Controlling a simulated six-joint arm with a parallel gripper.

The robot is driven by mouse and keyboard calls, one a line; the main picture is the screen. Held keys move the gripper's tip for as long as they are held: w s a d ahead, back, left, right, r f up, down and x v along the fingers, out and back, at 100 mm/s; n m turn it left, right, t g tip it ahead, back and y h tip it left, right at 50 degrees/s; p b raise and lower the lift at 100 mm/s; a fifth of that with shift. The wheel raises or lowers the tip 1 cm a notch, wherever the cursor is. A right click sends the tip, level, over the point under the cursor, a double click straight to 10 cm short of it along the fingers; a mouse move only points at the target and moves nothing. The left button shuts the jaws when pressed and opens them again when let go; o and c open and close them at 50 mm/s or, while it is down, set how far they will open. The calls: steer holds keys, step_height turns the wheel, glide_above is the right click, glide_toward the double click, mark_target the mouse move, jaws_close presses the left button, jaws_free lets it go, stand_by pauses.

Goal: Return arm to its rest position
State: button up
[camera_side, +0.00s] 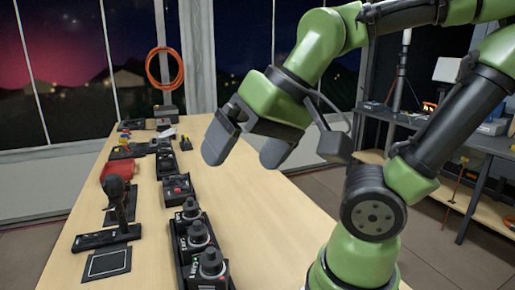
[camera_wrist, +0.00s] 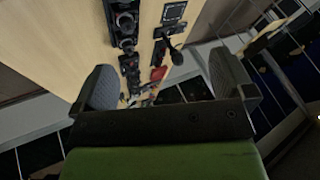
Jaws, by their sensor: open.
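My gripper (camera_side: 243,150) is at the end of my green and black arm, raised above the wooden table (camera_side: 262,225). Its two grey fingers are spread apart with nothing between them. In the wrist view my gripper (camera_wrist: 165,88) shows its fingers wide apart at left and right, with the table and its devices beyond. My arm is bent, with its lower part at the right of the side view.
Black devices with round knobs (camera_side: 196,235) stand in a row near the table front. A microphone-like stick (camera_side: 119,200) stands upright at left. A red item (camera_side: 118,170) lies behind it. A shelf with equipment (camera_side: 460,140) is at right. The table's right side is clear.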

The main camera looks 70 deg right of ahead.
steer(key=shift+s+a+r+n+t, duration=0.15)
steer(key=shift+s+n+t, duration=0.1)
steer(key=shift+s+n, duration=0.15)
steer(key=shift+s+r+n+t, duration=0.15)
steer(key=shift+s+n+t, duration=0.15)
steer(key=shift+s, duration=0.15)
stand_by(0.6)
